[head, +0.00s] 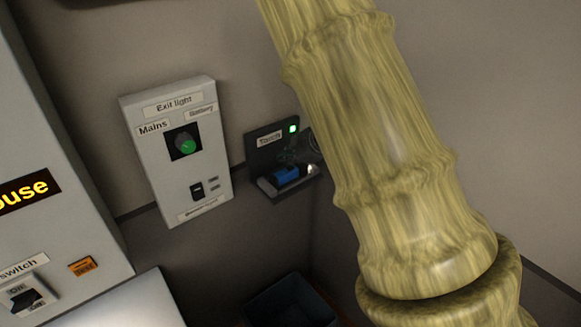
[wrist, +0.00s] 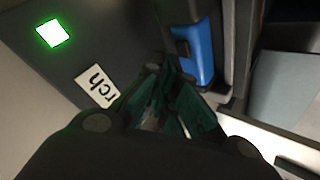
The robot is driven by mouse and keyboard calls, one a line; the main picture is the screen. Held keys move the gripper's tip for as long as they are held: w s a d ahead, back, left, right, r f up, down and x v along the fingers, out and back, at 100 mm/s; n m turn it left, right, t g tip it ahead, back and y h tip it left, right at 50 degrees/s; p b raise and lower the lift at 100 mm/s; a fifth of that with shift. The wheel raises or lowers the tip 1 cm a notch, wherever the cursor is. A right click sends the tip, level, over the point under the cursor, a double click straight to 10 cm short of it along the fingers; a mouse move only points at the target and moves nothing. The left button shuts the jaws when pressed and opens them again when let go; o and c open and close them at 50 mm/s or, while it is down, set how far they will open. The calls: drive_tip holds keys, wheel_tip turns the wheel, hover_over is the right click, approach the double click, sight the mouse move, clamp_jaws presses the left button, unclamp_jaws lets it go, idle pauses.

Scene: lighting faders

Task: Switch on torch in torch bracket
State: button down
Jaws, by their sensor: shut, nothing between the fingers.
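The torch (head: 286,175) is a small cylinder with a blue middle, lying on the shelf of a dark wall bracket labelled "Torch" (head: 260,150). A small bright spot shows at its right end; I cannot tell if it is a lit lens or a reflection. In the wrist view, the torch's blue part (wrist: 199,48) is at the top, just beyond my fingertips. My gripper (wrist: 172,98) has dark green fingers, shut and empty, close to the blue part. Whether they touch it I cannot tell. In the head view my arm covers part of the bracket's right side.
A green indicator light (head: 293,129) glows on the bracket. A large grey cabinet (head: 60,170) stands farther left. A blue bin (head: 290,302) is below.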

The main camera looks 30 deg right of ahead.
sight(288, 169)
wheel_tip(288, 169, up, 6)
drive_tip(key=p, duration=0.5)
idle(2.4)
